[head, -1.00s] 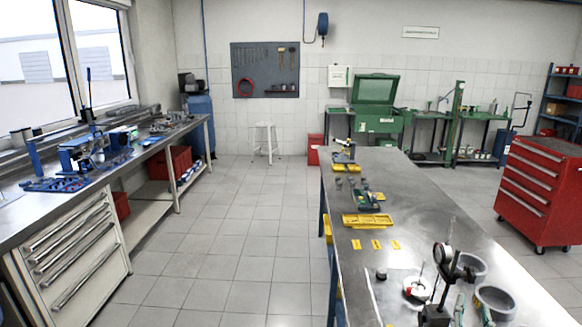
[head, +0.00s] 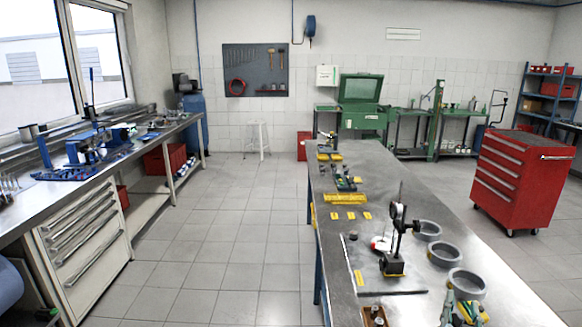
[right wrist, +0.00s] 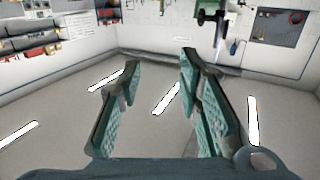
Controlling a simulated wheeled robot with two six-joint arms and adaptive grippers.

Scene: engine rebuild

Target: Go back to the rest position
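My right gripper (right wrist: 159,65) is open in the right wrist view, with two teal-padded fingers apart and nothing between them. In the head view the tips of my right gripper (head: 461,309) show at the bottom edge, over the near part of the steel workbench (head: 400,185). My left gripper is not in view.
The workbench carries a dial gauge stand (head: 395,245), grey rings (head: 447,254) and a yellow tray (head: 346,200). A red tool cabinet (head: 520,180) stands at right. A side bench (head: 85,265) runs along the left wall. The tiled floor (head: 230,215) between is clear.

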